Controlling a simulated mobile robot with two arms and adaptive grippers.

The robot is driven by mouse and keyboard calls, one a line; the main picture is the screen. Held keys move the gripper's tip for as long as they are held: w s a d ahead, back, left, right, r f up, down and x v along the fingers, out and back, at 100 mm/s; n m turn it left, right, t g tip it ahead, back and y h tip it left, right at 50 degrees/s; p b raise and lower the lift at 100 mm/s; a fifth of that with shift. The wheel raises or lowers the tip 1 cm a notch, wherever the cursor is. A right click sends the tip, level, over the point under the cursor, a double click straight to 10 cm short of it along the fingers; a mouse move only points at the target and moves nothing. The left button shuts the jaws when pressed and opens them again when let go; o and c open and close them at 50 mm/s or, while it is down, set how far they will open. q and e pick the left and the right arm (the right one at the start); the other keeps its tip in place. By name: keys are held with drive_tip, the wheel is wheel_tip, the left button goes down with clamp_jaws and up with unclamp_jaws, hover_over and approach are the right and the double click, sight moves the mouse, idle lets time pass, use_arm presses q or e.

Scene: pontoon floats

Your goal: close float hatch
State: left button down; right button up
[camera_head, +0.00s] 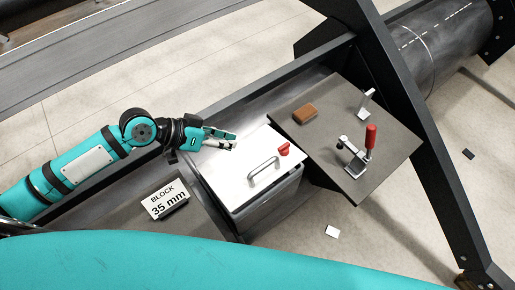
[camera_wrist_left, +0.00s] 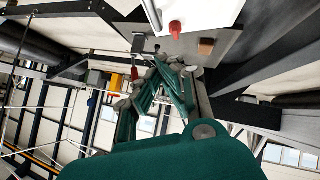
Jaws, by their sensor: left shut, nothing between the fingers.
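The white hatch lid (camera_head: 232,178) lies on a grey box (camera_head: 268,207) in the head view and looks flat; I cannot tell whether it is fully seated. It carries a metal handle (camera_head: 263,172) and a red knob (camera_head: 284,149). In the wrist view the white lid (camera_wrist_left: 205,10) shows at the top edge, with the red knob (camera_wrist_left: 175,29) below it. My left gripper (camera_head: 235,142) is shut and empty, over the lid's far left edge; contact is unclear. Its green fingers also show in the wrist view (camera_wrist_left: 165,85). My right gripper is not in view.
A grey plate (camera_head: 330,165) right of the lid carries a brown block (camera_head: 305,114), a metal bracket (camera_head: 366,103) and a red-handled clamp (camera_head: 369,140). A "BLOCK 35 mm" sign (camera_head: 167,198) stands left of the lid. A dark frame beam (camera_head: 390,90) rises behind the plate.

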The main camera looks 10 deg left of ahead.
use_arm(q)
drive_tip(key=r, duration=0.1)
drive_tip(key=p, duration=0.4)
hover_over(277, 175)
drive_tip(key=a, duration=0.6)
drive_tip(key=shift+g, duration=0.4)
drive_tip(key=f, duration=1)
drive_tip(key=shift+w+d+f, duration=0.1)
drive_tip(key=shift+w, duration=0.1)
drive_tip(key=shift+b, duration=0.3)
drive_tip(key=f+b, duration=0.1)
drive_tip(key=s+d+f+b, duration=0.1)
drive_tip(key=f, duration=0.1)
drive_tip(key=s+d+f+b, duration=0.1)
drive_tip(key=f, duration=0.1)
drive_tip(key=shift+d, duration=0.15)
